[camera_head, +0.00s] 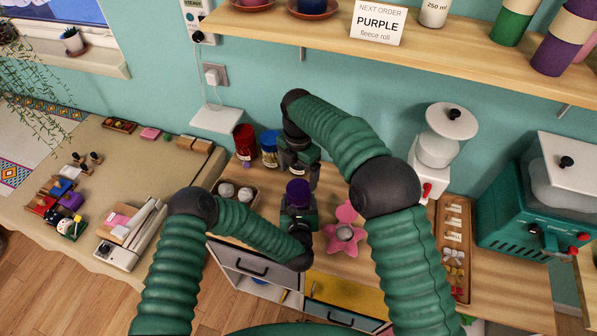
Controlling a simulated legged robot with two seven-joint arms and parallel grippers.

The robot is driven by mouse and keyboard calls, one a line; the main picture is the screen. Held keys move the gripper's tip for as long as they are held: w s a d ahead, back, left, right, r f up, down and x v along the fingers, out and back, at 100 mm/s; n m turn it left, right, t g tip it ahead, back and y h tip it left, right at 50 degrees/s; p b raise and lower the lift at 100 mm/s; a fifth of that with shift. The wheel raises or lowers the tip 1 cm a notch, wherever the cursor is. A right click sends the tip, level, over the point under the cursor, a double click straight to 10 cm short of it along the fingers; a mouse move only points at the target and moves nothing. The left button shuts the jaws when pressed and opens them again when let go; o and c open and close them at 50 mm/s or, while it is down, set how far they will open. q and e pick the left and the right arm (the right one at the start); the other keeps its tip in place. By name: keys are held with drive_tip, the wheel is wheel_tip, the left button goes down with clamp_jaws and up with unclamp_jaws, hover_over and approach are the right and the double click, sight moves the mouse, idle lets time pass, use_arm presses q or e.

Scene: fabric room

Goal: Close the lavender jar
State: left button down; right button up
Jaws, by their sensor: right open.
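The lavender jar (298,191) shows as a small container with a purple top and a pale label, at the middle of the wooden counter. I cannot tell whether the purple top is a lid or the contents. My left gripper (299,212) comes from the front, with a jaw on each side of the jar's lower part, and appears shut on it. My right gripper (299,172) hangs just above and behind the jar, open, its fingers pointing down. I see no separate lid between its fingers.
A red jar (244,141) and a blue-lidded jar (269,148) stand behind to the left. A tray with pale balls (235,194) is at left. A pink star-shaped thing (343,234) lies at right, beyond it a wooden tray (454,240). A shelf (400,55) overhangs the back.

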sight(299, 188)
wheel_tip(299, 188, down, 8)
idle(0.4)
drive_tip(key=shift+c, duration=0.4)
